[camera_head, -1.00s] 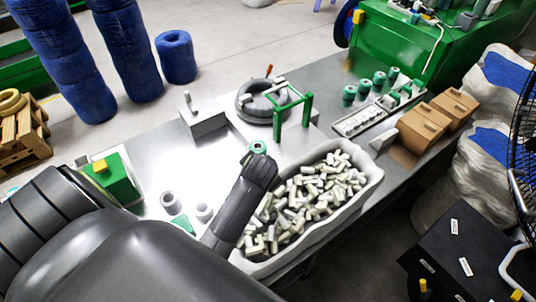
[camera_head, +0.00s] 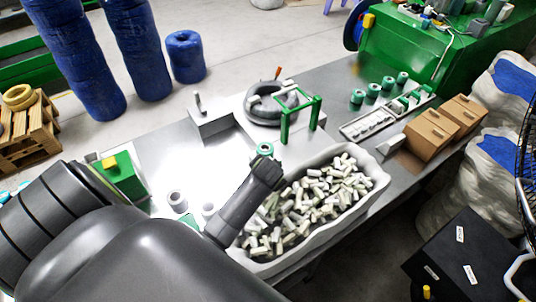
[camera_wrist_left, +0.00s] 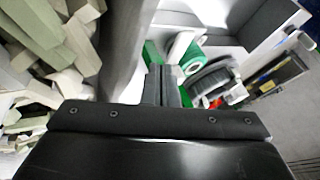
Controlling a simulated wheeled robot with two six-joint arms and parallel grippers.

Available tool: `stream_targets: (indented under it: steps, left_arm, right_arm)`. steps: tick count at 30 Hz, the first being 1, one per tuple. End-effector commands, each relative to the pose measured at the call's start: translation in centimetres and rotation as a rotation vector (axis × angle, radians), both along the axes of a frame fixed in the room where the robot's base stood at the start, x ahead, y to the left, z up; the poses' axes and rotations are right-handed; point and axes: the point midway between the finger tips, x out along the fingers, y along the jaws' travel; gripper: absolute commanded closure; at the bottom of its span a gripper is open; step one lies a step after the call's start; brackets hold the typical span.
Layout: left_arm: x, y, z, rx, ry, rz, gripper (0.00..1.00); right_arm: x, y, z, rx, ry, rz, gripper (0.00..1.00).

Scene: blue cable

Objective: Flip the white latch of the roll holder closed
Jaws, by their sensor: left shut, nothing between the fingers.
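A green upright frame (camera_head: 301,118) stands on the bench beside a dark grey ring-shaped roll (camera_head: 266,114), which has pale parts on it and an orange-tipped piece. I cannot clearly tell the white latch or its angle. My left arm reaches in from the lower left, and its wrist hides most of the gripper in the head view. A small green-rimmed roll (camera_head: 265,149) shows just beyond it. In the left wrist view my left gripper (camera_wrist_left: 167,68) is shut and empty, pointing toward a green-rimmed white roll (camera_wrist_left: 193,58) and a dark grey ring (camera_wrist_left: 210,82). My right gripper is not visible.
A white bin (camera_head: 376,188) full of pale pieces lies right of my left arm. A grey block (camera_head: 211,125) stands left of the ring. Grey rolls (camera_head: 177,200) lie near my arm. A tray (camera_head: 368,124), green rolls and brown boxes (camera_head: 432,133) occupy the right.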

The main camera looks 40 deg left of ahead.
Motion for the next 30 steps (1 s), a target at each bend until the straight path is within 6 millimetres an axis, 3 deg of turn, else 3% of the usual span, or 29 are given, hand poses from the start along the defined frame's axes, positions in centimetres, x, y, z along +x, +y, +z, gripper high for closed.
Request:
stream_targets:
  steps: [9,23,30]
  left_arm:
    - [1.2,0.8,-1.9,0.001,0.001,0.0,1.0]
    - [1.3,0.9,-2.1,0.001,0.0,-0.002,1.0]
    - [2.5,1.3,-2.0,0.002,0.0,-0.049,1.0]
  right_arm:
    - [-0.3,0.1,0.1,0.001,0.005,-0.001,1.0]
    - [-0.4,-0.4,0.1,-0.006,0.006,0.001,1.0]
    - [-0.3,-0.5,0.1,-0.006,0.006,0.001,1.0]
